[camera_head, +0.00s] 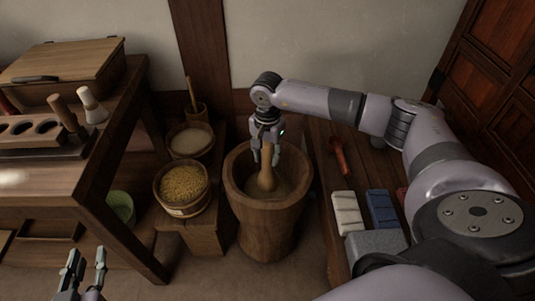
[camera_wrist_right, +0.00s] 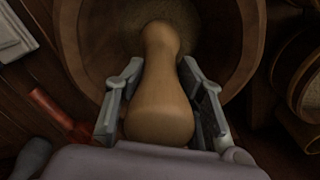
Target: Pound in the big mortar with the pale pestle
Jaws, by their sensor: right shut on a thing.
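The big mortar (camera_head: 268,228) is a deep wooden tub standing on the floor in the middle of the head view. Its inside also fills the top of the right wrist view (camera_wrist_right: 241,40). The pale pestle (camera_head: 267,178) is a light wooden club, upright or nearly so inside the mortar, with its lower end in or close to the pale contents. My right gripper (camera_head: 265,158) is shut on the pestle's upper part, above the mortar; the pestle also shows between the fingers in the wrist view (camera_wrist_right: 160,85). My left gripper (camera_head: 85,262) is open and empty at the lower left.
Left of the mortar, a low stand holds a tub of yellow grain (camera_head: 182,184) and a tub of pale stuff (camera_head: 190,140). A wooden bench (camera_head: 330,235) on the right holds a red tool (camera_head: 339,155) and several blocks. A table (camera_head: 70,180) stands at left.

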